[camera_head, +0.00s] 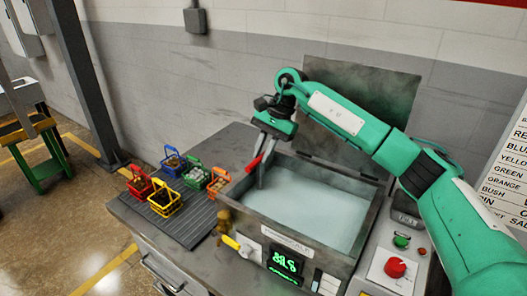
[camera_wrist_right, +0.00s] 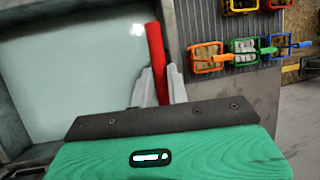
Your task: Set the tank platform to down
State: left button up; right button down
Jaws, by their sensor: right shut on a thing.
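The tank (camera_head: 372,190) is an open rectangular metal basin holding pale, cloudy liquid, with its dark lid raised behind it. A red handle (camera_head: 253,162) stands up at a tilt by the tank's left rim. It also shows in the right wrist view (camera_wrist_right: 155,50), beside the liquid. My right gripper (camera_head: 262,172) comes down over the tank's left edge and is shut on the red handle, its grey fingers (camera_wrist_right: 160,85) around the lower part. The platform itself cannot be made out in the liquid. My left gripper is not in view.
Several small coloured baskets (camera_head: 165,200) stand on the ribbed mat (camera_head: 188,228) left of the tank. A yellow-handled valve (camera_head: 231,243), a green display (camera_head: 286,263) and a red knob (camera_head: 395,267) sit along the front. A dark post (camera_head: 85,75) rises at the left.

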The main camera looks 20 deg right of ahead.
jog(key=shift+f, duration=0.35)
jog(key=c, duration=1.4)
grip_release()
jog(key=shift+o, duration=0.2)
jog(key=shift+r, duration=0.15)
pick_arm(q)
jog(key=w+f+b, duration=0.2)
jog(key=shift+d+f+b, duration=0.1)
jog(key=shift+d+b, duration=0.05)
jog(key=shift+b, duration=0.25)
pick_arm(e)
jog(key=v, duration=1.3)
jog(key=shift+d+r, duration=0.2)
jog(key=shift+r, duration=0.05)
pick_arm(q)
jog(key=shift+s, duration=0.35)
pick_arm(e)
jog(key=shift+w, duration=0.15)
